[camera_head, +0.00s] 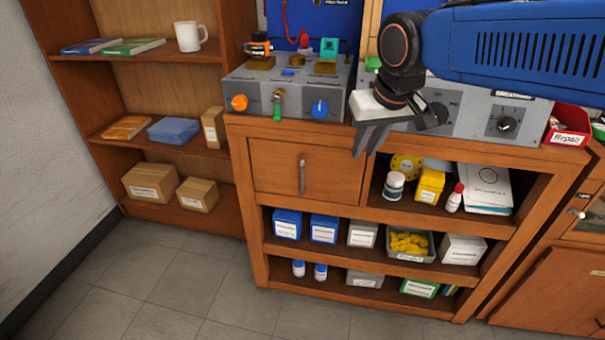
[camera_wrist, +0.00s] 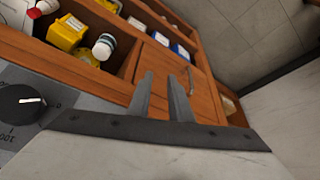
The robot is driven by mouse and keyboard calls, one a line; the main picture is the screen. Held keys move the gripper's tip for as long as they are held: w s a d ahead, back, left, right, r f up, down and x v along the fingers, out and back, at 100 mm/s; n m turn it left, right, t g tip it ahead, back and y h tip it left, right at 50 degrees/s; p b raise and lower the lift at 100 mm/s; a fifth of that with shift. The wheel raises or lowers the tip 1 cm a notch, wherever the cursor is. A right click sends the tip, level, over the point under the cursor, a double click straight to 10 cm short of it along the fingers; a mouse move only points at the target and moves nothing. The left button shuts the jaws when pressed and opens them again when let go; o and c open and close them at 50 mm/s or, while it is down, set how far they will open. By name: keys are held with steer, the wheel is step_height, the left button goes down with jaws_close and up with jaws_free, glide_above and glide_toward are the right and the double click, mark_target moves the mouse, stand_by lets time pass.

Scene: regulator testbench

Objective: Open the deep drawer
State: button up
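The deep drawer (camera_head: 285,171) is a wooden front at the upper left of the bench cabinet, and it looks shut. Its vertical grey handle (camera_head: 302,177) sits near the middle of the front. In the wrist view the drawer front (camera_wrist: 168,82) lies beyond my fingers, and its handle (camera_wrist: 191,80) shows just past the right finger. My gripper (camera_head: 362,150) is above and to the right of the handle, in front of the bench top edge and apart from the handle. In the wrist view my gripper (camera_wrist: 162,85) has its two fingers apart with nothing between them.
A grey test panel with knobs (camera_head: 285,95) stands on the bench above the drawer. Open shelves right of the drawer hold a white jar (camera_head: 394,186) and a yellow box (camera_head: 430,185). Blue boxes (camera_head: 287,224) sit below. The tiled floor (camera_head: 180,285) in front is clear.

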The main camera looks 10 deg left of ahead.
steer(key=n, duration=0.1)
glide_toward(303, 170)
steer(key=x, duration=1.1)
steer(key=shift+w+f, duration=0.1)
steer(key=shift+f, duration=0.25)
steer(key=shift+c, duration=0.4)
jaws_close()
